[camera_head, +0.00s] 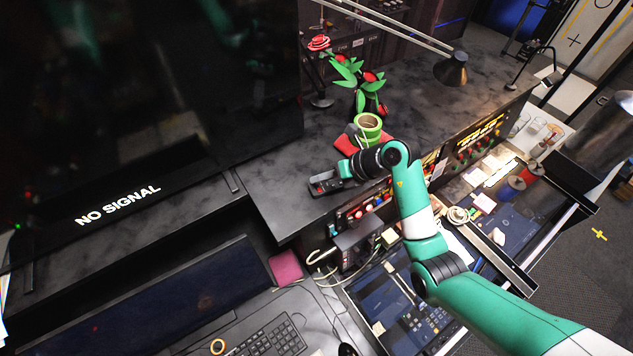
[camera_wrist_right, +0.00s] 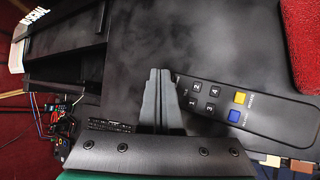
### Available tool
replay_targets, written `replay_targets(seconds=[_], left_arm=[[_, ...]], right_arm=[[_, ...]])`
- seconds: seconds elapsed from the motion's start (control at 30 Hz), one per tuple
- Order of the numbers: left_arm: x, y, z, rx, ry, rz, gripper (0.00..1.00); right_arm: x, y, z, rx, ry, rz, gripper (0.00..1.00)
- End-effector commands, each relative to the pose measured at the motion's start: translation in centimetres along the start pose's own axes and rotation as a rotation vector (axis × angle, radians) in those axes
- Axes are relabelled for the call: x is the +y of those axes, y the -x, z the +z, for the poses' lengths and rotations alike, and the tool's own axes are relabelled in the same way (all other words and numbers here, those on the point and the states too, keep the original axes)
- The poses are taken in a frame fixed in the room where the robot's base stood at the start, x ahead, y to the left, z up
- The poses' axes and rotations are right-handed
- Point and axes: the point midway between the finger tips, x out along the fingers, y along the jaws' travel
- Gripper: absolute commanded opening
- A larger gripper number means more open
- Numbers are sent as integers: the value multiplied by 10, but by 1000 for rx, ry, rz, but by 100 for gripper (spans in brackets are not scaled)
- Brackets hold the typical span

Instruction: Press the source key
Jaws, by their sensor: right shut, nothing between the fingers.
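A black remote control (camera_head: 325,183) lies on the dark counter, near its front edge. In the right wrist view the remote (camera_wrist_right: 262,118) shows several grey number keys (camera_wrist_right: 203,97), a yellow key (camera_wrist_right: 239,98) and a blue key (camera_wrist_right: 234,116). Small print beside the coloured keys is too blurred to read surely. My right gripper (camera_wrist_right: 160,72) is shut and empty, its fingertips beside the remote's number-key end; contact cannot be told. In the head view my right gripper (camera_head: 342,174) hides part of the remote. My left gripper is not in view.
A large dark screen (camera_head: 130,100) reading "NO SIGNAL" stands at the left. A green mug (camera_head: 368,127) on a red cloth (camera_head: 345,142) and a red-flowered plant (camera_head: 360,80) stand behind the remote. A desk lamp (camera_head: 452,70) reaches over the counter. Bare counter lies left of the remote.

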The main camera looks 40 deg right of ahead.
Motion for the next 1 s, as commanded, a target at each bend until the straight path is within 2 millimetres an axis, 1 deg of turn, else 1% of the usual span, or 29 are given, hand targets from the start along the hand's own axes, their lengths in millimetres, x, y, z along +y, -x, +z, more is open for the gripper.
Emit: replay_targets(seconds=[0.77,1.0], left_arm=[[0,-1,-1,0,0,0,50],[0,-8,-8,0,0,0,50]], right_arm=[[-3,-4,-3,1,-1,0,0],[1,2,1,1,-1,0,0]])
